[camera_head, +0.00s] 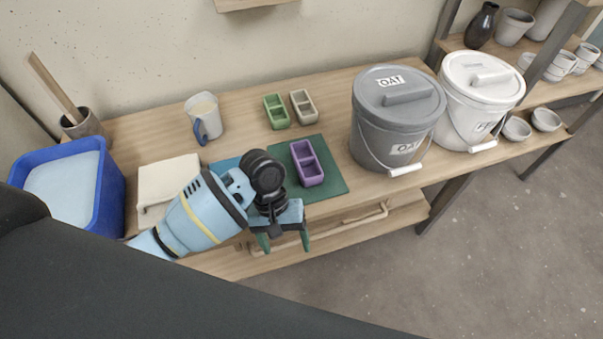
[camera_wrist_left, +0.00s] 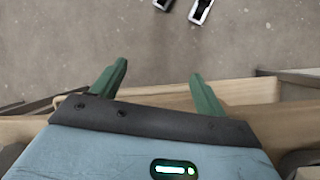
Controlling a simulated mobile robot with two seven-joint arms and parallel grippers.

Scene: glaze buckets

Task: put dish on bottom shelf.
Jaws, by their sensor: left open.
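A purple two-compartment dish (camera_head: 307,163) sits on a green mat (camera_head: 332,182) near the front of the workbench. A green dish (camera_head: 276,111) and a beige dish (camera_head: 303,107) of the same kind stand behind it. The bottom shelf (camera_head: 411,214) shows below the bench's front edge. My left gripper (camera_head: 285,240) is open with nothing between its fingers, at the bench front, left of and nearer than the purple dish. In the left wrist view the open fingers (camera_wrist_left: 160,72) point over wooden edges and floor. My right gripper is not in view.
Grey bucket (camera_head: 395,115) and white bucket (camera_head: 478,95) stand right of the mat. A jug (camera_head: 204,118), a cream block (camera_head: 162,182) and a blue tub (camera_head: 75,185) stand left. A pale stick-like piece (camera_head: 345,228) lies along the bottom shelf. Pottery fills shelves at right.

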